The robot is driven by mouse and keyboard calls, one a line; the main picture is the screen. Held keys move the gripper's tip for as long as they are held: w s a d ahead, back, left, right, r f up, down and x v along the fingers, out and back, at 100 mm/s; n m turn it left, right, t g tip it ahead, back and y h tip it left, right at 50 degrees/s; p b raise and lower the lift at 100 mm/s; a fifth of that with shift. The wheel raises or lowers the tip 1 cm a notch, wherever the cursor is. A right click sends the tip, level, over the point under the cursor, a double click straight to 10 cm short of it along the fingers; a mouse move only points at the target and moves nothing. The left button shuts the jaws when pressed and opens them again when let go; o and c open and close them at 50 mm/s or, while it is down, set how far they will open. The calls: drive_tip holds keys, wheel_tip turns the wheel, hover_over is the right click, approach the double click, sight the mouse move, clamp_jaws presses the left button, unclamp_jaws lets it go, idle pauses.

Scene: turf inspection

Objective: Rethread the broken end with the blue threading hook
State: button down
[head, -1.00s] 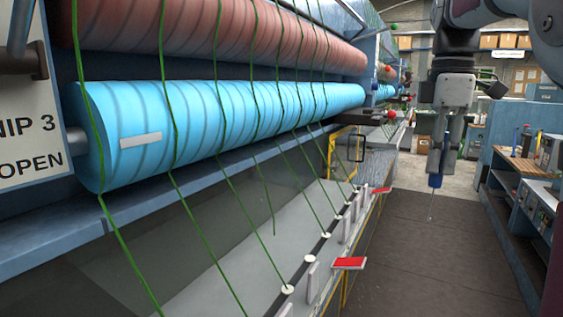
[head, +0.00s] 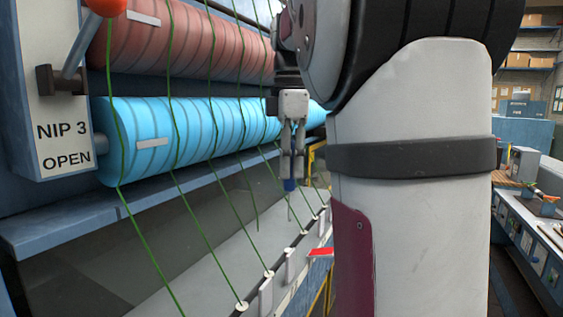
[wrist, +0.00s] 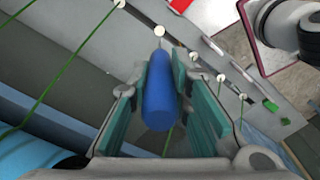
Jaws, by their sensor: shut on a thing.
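My gripper (head: 290,176) points down in front of the rollers and is shut on the blue threading hook (head: 290,186). The hook's thin metal shaft points down over the sloping grey panel. In the wrist view the blue handle (wrist: 158,100) lies between the teal finger pads, and its shaft is mostly hidden. The broken end (head: 257,222) is a green strand hanging free, left of the hook and apart from it. The other green strands run down to white eyelets (head: 268,275) on the rail. I cannot tell which eyelet belongs to the broken strand.
The blue roller (head: 160,135) and the red-brown roller (head: 220,50) stand behind the strands. The NIP 3 plate (head: 62,145) reads OPEN; a lever with a red knob (head: 108,6) is above it. A red tab (head: 320,252) juts from the rail. My arm hides the right middle.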

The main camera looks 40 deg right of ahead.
sight(290, 191)
drive_tip(key=shift+s+d+p, duration=0.1)
drive_tip(key=shift+p, duration=0.3)
drive_tip(key=shift+f, duration=2.85)
drive_tip(key=shift+d+f, duration=0.1)
drive_tip(key=shift+f, duration=0.1)
drive_tip(key=shift+f, duration=1.6)
drive_tip(key=shift+r, duration=0.1)
drive_tip(key=shift+r+p, duration=0.5)
drive_tip(key=shift+r, duration=3.15)
